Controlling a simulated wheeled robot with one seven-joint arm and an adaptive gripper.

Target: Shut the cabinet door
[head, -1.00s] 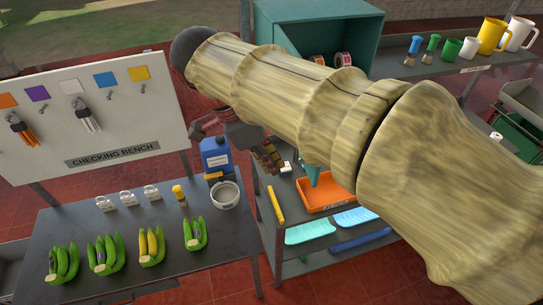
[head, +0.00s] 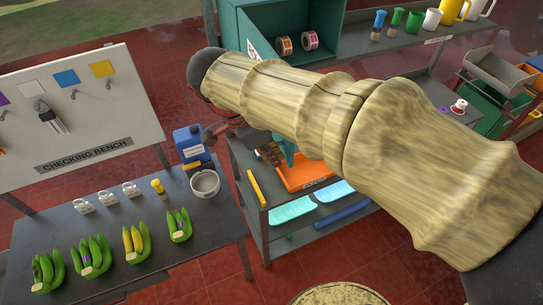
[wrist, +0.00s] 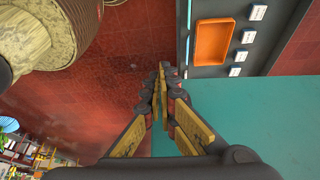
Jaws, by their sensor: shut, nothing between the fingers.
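The teal cabinet (head: 344,20) stands at the top of the head view, with its front open and tape rolls inside. A teal panel that looks like its door shows partly below my arm (head: 287,146); the arm hides most of it. In the wrist view a broad teal surface (wrist: 255,112), probably this door, fills the right side beside my fingers. My gripper (wrist: 163,78) is shut and empty, with its tips near the panel's left edge; I cannot tell whether they touch it. In the head view my gripper (head: 268,152) is partly hidden near the orange tray.
The orange tray (head: 291,184) sits on a grey shelf unit below the arm. Mugs and brushes stand on the shelf right of the cabinet.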

